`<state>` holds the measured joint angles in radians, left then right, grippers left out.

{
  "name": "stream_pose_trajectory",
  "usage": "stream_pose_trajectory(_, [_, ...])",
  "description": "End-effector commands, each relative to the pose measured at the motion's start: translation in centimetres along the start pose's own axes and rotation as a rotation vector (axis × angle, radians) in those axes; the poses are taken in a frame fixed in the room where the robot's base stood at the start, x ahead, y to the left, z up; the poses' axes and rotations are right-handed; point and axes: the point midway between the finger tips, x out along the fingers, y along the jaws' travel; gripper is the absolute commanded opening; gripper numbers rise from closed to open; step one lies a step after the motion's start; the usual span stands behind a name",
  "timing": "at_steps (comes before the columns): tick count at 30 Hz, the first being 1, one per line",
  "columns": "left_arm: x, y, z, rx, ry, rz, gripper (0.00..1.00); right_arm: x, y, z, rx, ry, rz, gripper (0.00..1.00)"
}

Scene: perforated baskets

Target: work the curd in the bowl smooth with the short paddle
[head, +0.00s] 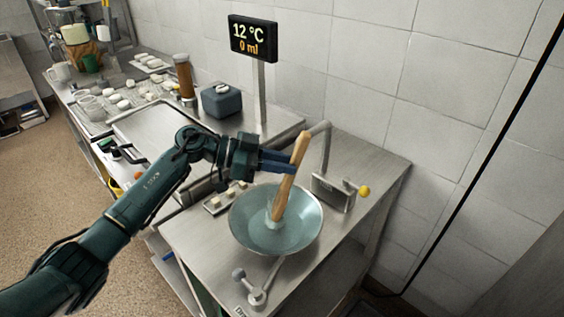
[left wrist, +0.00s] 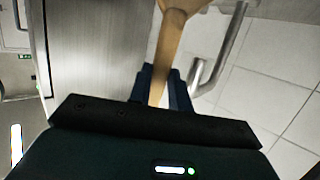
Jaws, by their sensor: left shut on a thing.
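The bowl (head: 245,215) is wide, shallow and blue-grey, and it sits on the steel counter at the right in the head view. The short paddle (head: 291,177) is wooden and stands tilted, with its lower end down in the bowl. A pale patch shows around the paddle's foot; I cannot tell clearly how much curd is there. My left gripper (head: 284,164) is shut on the paddle's shaft, above the bowl. In the left wrist view the paddle (left wrist: 168,45) runs up between the fingers of my left gripper (left wrist: 160,88). My right gripper is not in view.
A display (head: 252,39) on a post reads 12 °C and 0 ml. A steel box with a yellow knob (head: 364,191) stands right of the bowl, and a lever (head: 257,295) in front. A grey-blue container (head: 221,100) and a tray of white pieces (head: 125,104) are further left.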

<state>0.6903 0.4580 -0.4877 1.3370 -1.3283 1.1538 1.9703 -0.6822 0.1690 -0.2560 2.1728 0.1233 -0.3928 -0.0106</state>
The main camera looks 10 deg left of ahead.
Motion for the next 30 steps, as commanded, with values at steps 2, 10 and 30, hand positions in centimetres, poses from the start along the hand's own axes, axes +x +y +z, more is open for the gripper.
stream_pose_trajectory(2, [0.1,-0.5,0.0,0.001,0.001,-0.001,0.00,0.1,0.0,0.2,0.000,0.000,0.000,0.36])
stream_pose_trajectory(10, [0.1,-1.6,0.2,0.001,0.000,-0.001,0.00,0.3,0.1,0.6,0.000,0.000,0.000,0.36])
stream_pose_trajectory(30, [0.0,0.2,-0.1,0.000,-0.001,0.000,0.00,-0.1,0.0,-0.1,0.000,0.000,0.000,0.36])
